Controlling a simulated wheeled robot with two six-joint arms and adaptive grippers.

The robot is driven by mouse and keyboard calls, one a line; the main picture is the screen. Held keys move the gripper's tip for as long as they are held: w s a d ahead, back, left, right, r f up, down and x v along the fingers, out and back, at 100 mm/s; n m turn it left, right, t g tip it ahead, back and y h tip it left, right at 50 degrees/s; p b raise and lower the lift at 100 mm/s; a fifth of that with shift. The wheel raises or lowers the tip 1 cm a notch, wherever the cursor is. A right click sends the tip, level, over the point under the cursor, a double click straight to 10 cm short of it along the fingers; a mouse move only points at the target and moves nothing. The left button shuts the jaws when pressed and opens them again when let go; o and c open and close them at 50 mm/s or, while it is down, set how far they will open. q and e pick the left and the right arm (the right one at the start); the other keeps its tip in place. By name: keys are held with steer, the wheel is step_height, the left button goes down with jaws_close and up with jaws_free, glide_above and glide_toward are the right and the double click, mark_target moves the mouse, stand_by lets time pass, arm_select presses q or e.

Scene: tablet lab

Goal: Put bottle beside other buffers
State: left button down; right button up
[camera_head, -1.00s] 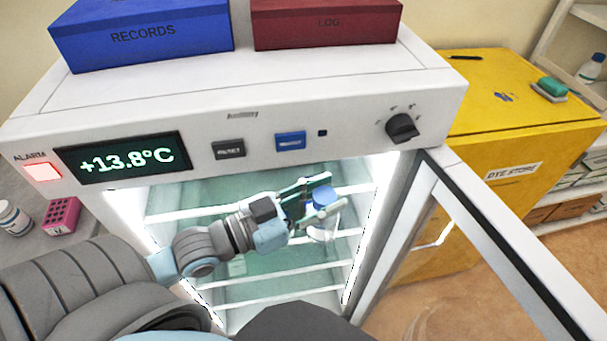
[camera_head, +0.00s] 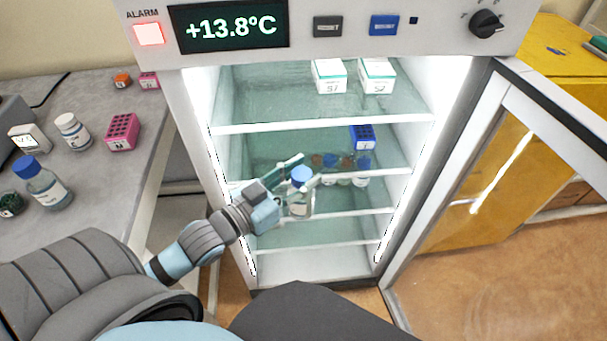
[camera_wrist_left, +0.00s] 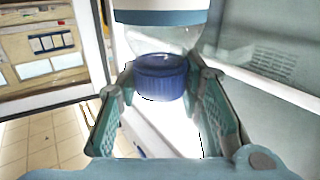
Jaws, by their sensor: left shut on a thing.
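My left gripper (camera_head: 297,174) is shut on a clear bottle (camera_head: 299,205) with a blue cap and holds it upright in front of the open fridge's shelves. In the left wrist view the fingers (camera_wrist_left: 160,95) stand on both sides of the blue cap (camera_wrist_left: 160,77) and bottle neck. The other buffer bottles (camera_head: 346,172), with blue and brownish caps, stand in a row on a middle fridge shelf, to the right of and beyond the held bottle. The gripper and held bottle partly hide that shelf's left part. My right gripper is out of view.
The fridge door (camera_head: 480,185) stands open at the right. A blue rack (camera_head: 362,137) sits behind the row; white boxes (camera_head: 352,76) stand on the shelf above. The left bench (camera_head: 95,185) carries another blue-capped bottle (camera_head: 45,185) and a pink rack (camera_head: 122,132). The lower shelves look empty.

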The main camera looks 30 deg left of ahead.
arm_select(q)
steer(key=w+a+f+n+y+b, duration=0.1)
steer(key=a+f+y+b, duration=0.1)
steer(key=f+b, duration=0.35)
steer(key=w+a+f+n+y+b, duration=0.1)
steer(key=a+f+y+b, duration=0.1)
steer(key=f, duration=0.6)
steer(key=s+a+f+n+y+b, duration=0.45)
steer(key=a+f+y+b, duration=0.3)
steer(key=b, duration=0.35)
steer(key=f+b+x, duration=0.2)
steer(key=f+x, duration=0.1)
steer(key=x, duration=1.6)
steer(key=shift+w+a, duration=0.25)
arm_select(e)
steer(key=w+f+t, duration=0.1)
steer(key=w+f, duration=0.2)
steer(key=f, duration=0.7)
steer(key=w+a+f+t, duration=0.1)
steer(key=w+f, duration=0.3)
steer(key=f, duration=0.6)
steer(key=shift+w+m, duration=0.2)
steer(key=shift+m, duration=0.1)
arm_select(q)
steer(key=c, duration=1.1)
jaws_free()
steer(key=shift+n+h, duration=0.25)
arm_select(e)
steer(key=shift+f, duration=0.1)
